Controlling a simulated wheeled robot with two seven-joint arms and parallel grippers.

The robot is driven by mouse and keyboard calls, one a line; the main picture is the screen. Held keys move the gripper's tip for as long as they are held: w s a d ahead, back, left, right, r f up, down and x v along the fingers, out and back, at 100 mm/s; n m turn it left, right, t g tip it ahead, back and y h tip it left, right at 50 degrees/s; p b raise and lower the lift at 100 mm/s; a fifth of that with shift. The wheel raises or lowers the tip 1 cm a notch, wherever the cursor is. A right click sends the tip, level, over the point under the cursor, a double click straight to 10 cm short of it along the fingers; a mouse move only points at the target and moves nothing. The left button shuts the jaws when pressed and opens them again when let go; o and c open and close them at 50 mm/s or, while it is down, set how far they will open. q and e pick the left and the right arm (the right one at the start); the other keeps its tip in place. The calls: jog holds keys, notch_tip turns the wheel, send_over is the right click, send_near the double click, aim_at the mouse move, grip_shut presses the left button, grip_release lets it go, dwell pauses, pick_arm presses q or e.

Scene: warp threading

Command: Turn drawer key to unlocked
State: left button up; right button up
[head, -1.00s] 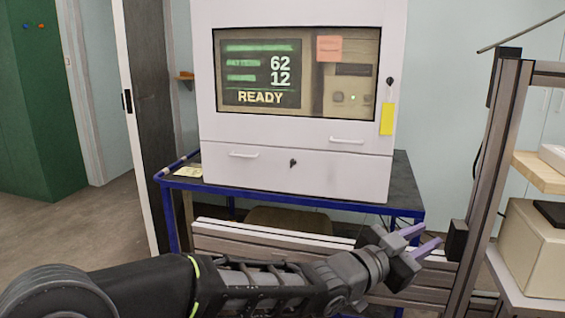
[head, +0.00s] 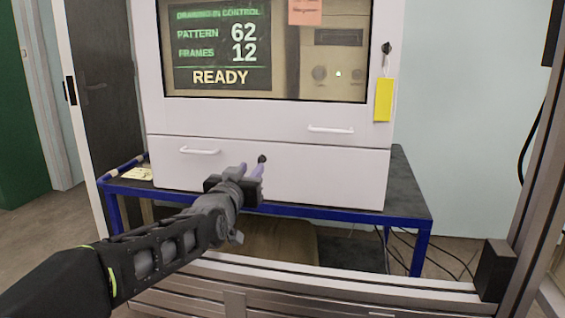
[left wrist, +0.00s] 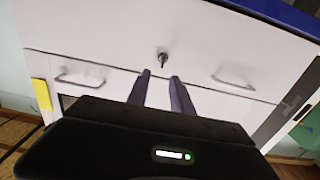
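The drawer key (head: 262,159) is a small dark key in the lock on the white drawer front (head: 330,172). It also shows in the left wrist view (left wrist: 163,59), just beyond the fingertips. My right gripper is not in view.
The white cabinet has a drawer handle (head: 200,151), an upper handle (head: 331,129) and another key with a yellow tag (head: 383,100). It stands on a blue-framed table (head: 405,205). A metal frame post (head: 535,170) rises at the right, and a rail crosses below.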

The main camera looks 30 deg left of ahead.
aim_at(259, 159)
pick_arm(q)
jog(key=shift+s+a, duration=0.15)
jog(key=x, duration=0.7)
jog(key=shift+w+a, duration=0.15)
jog(key=shift+w, duration=0.25)
grip_shut()
dwell(0.4)
